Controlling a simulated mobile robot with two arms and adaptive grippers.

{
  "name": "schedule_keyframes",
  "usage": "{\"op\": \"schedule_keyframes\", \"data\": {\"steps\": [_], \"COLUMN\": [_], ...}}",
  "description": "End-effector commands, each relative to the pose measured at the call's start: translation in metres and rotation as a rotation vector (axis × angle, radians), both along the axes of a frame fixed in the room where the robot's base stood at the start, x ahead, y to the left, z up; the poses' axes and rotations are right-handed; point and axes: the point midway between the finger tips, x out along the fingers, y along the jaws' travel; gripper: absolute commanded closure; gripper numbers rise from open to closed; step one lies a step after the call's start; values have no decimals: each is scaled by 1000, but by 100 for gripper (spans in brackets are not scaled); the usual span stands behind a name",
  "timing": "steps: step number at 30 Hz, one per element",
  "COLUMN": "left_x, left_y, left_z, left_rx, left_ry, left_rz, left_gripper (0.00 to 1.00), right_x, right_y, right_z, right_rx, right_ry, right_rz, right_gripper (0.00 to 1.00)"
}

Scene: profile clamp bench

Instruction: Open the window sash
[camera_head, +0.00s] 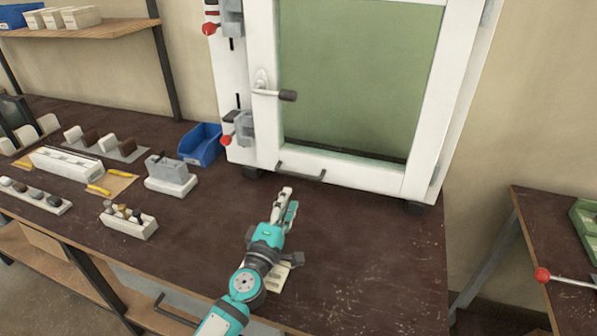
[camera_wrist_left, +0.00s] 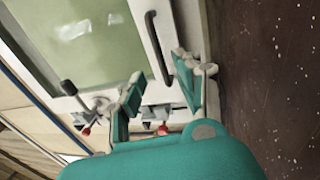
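The window sash (camera_head: 336,163) is a white frame around a green pane, standing upright at the back of the bench. It looks flush in its outer frame. A handle with a dark grip (camera_head: 288,96) on its left side points right, roughly level; it also shows in the left wrist view (camera_wrist_left: 69,88). A dark pull bar (camera_head: 300,174) runs along the sash's bottom rail and shows in the wrist view (camera_wrist_left: 157,50). My left gripper (camera_head: 287,196) is open and empty, just in front of and below the bar, apart from it. My right gripper is out of view.
Two red-knobbed clamps (camera_head: 227,141) sit on the left frame post. A blue bin (camera_head: 201,144), a grey-topped block (camera_head: 170,175) and a small holder (camera_head: 129,222) stand left. The bench right of my left arm is clear. A red-balled lever (camera_head: 543,275) is at right.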

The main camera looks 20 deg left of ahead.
Motion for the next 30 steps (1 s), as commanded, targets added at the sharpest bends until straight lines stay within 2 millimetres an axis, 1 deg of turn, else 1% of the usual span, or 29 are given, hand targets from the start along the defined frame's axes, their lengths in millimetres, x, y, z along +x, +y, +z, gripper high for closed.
{"op": "schedule_keyframes", "data": {"steps": [1, 6, 9, 12, 16, 21, 26, 29, 30], "left_x": [12, 48, 64, 77, 87, 91, 90, 90, 90], "left_y": [-1, -2, -3, -3, -4, -4, -4, -4, -3], "left_z": [5, 9, 13, 14, 16, 17, 17, 17, 17], "left_rx": [1, 1, 1, 1, 1, 1, 1, 1, 1], "left_ry": [-3, -3, -2, -1, 0, 0, 0, 0, 0], "left_rz": [0, 0, 0, -1, -1, -1, -1, -1, -1], "left_gripper": [66, 66, 66, 66, 66, 66, 66, 77, 83], "right_x": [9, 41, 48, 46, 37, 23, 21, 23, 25], "right_y": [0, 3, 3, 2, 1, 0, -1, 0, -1], "right_z": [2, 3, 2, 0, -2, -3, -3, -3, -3], "right_rx": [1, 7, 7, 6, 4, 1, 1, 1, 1], "right_ry": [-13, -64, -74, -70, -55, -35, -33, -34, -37], "right_rz": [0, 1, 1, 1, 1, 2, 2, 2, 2], "right_gripper": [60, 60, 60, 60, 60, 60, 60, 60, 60]}}
